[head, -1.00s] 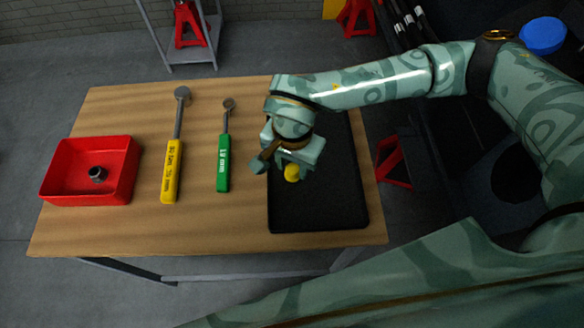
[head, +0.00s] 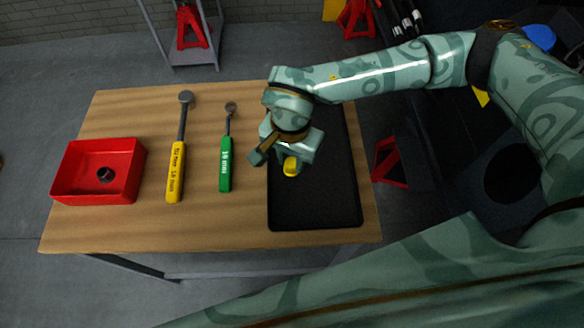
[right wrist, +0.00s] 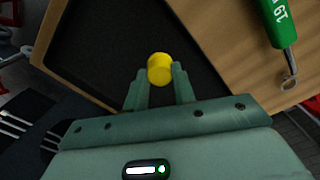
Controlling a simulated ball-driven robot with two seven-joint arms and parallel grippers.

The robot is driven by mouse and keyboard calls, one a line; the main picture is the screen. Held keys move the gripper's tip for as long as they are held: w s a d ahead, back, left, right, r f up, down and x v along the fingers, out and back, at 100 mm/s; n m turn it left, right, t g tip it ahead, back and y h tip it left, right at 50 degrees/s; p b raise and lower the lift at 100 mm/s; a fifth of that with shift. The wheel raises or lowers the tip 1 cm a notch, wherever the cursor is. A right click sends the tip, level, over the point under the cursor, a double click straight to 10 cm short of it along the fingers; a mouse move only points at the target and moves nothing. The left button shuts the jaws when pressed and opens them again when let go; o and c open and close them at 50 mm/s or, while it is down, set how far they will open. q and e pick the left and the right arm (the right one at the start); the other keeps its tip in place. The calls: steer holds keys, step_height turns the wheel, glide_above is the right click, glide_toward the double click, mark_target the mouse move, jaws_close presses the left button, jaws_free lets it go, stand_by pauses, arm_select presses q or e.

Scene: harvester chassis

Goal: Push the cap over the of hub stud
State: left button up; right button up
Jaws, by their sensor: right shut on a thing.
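The yellow cap (head: 291,167) is a small cylinder over the black tray (head: 315,212). It also shows in the right wrist view (right wrist: 160,68), at the fingertips. My right gripper (head: 284,164) points down over the tray and is shut on the cap; in the right wrist view its two fingers (right wrist: 162,80) are at the cap's sides. I cannot tell whether the cap touches the tray. My left gripper is not in view.
On the wooden table (head: 120,225) are a red bin (head: 70,185) with a small dark part inside, a yellow-handled tool (head: 176,172) and a green-handled tool (head: 225,165). A red jack stand (head: 390,162) stands right of the table. Dark machinery is further right.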

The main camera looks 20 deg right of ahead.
step_height(320, 180, up, 3)
steer(key=shift+f+p, duration=0.1)
steer(key=shift+p, duration=0.65)
